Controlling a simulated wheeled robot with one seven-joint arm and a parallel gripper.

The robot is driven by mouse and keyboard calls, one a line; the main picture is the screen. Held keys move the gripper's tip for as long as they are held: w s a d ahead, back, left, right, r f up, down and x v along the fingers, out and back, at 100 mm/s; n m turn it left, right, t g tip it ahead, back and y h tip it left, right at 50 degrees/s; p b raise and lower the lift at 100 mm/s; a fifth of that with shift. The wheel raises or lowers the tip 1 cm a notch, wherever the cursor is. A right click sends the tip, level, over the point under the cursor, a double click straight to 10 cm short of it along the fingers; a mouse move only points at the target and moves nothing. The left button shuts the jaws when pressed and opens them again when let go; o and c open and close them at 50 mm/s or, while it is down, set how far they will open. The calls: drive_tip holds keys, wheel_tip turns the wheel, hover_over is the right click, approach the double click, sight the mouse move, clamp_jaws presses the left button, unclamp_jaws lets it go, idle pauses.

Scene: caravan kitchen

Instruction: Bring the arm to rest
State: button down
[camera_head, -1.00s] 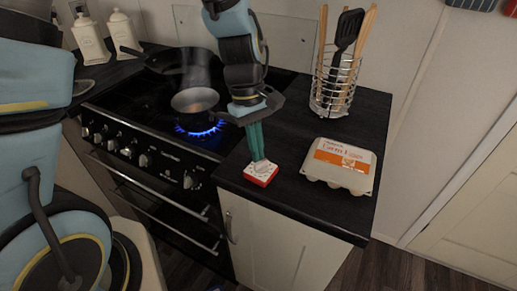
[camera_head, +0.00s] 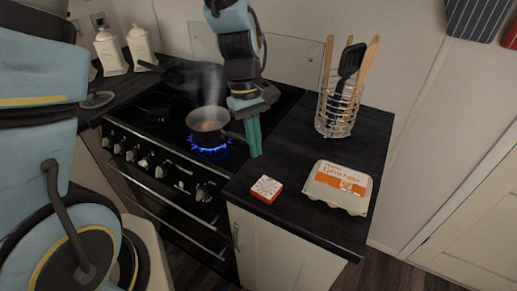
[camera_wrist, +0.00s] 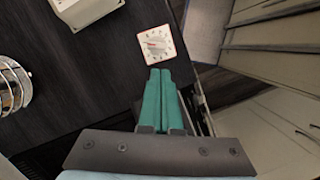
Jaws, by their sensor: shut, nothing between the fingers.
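My gripper (camera_head: 254,152) has teal fingers that are pressed together with nothing between them. In the head view it hangs pointing down, above the dark worktop between the steaming pan and a small timer. The timer (camera_head: 266,189), white-faced with a red body, lies on the worktop (camera_head: 298,150) near its front edge, apart from the fingertips. In the wrist view the closed fingers (camera_wrist: 161,72) point toward the timer (camera_wrist: 156,45), with its dial facing up. Part of the pan's handle is hidden behind my gripper.
A pan (camera_head: 208,120) steams over a lit blue burner (camera_head: 209,148) close left of my gripper. An egg carton (camera_head: 339,187) and a wire utensil holder (camera_head: 336,113) stand to the right. Another dark pan (camera_head: 175,73) sits at the back of the hob. Bare worktop lies between.

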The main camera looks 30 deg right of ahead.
drive_tip(key=w+a+m+t+b, duration=0.1)
drive_tip(key=w+a, duration=0.4)
drive_tip(key=a, duration=0.9)
drive_tip(key=w+a+r+m+t+b, duration=0.1)
drive_tip(key=w+a+t+b, duration=0.2)
drive_tip(key=a, duration=1.1)
drive_tip(key=shift+w+b, duration=0.95)
drive_tip(key=shift+w, duration=0.05)
drive_tip(key=shift+r, duration=0.1)
